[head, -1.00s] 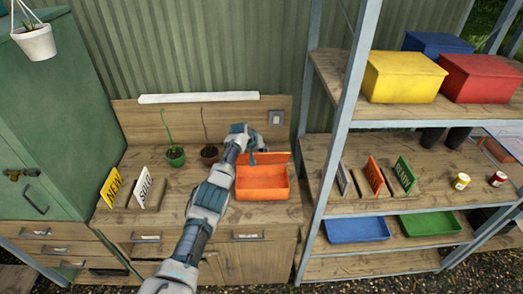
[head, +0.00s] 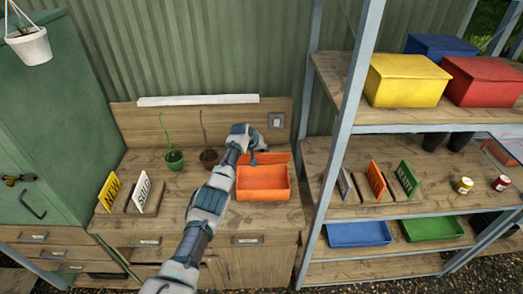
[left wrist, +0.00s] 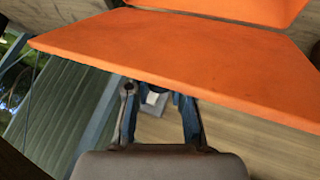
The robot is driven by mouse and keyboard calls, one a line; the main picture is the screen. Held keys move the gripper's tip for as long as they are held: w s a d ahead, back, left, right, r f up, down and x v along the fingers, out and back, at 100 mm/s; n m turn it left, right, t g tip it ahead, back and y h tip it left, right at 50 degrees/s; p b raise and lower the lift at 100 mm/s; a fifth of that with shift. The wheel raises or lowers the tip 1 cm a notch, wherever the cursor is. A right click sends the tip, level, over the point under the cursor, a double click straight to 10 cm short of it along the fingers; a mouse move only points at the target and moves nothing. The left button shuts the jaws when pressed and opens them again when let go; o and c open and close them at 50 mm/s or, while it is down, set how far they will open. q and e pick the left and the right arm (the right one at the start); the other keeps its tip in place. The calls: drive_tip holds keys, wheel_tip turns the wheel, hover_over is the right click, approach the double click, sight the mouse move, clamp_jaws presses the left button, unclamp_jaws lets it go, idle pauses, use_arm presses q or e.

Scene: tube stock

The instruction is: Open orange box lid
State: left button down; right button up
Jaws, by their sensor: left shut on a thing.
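The orange box (head: 263,196) stands on the wooden bench with its open top showing an empty inside. Its orange lid (head: 279,158) is raised at the back edge of the box. My left arm reaches over the left side of the box, and my left gripper (head: 252,157) is at the lid's left part, shut on it. In the left wrist view the lid (left wrist: 180,60) fills the upper part as a broad orange panel. The gripper's fingers (left wrist: 160,112) show just below its edge, their tips partly hidden. My right gripper is not in view.
Two plant pots (head: 174,159) and (head: 209,158) stand left of the box. Yellow and white signs (head: 110,191) stand at the bench's left. The shelf post (head: 335,150) rises close to the right.

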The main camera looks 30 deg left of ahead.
use_arm(q)
drive_tip(key=shift+a, duration=0.35)
drive_tip(key=c, duration=1)
unclamp_jaws()
drive_tip(key=shift+d, duration=0.1)
drive_tip(key=shift+c, duration=0.2)
drive_tip(key=shift+d, duration=0.1)
drive_tip(key=shift+s+r, duration=0.1)
drive_tip(key=shift+r, duration=0.05)
drive_tip(key=shift+s+r, duration=0.35)
drive_tip(key=shift+r, duration=0.15)
drive_tip(key=v, duration=1)
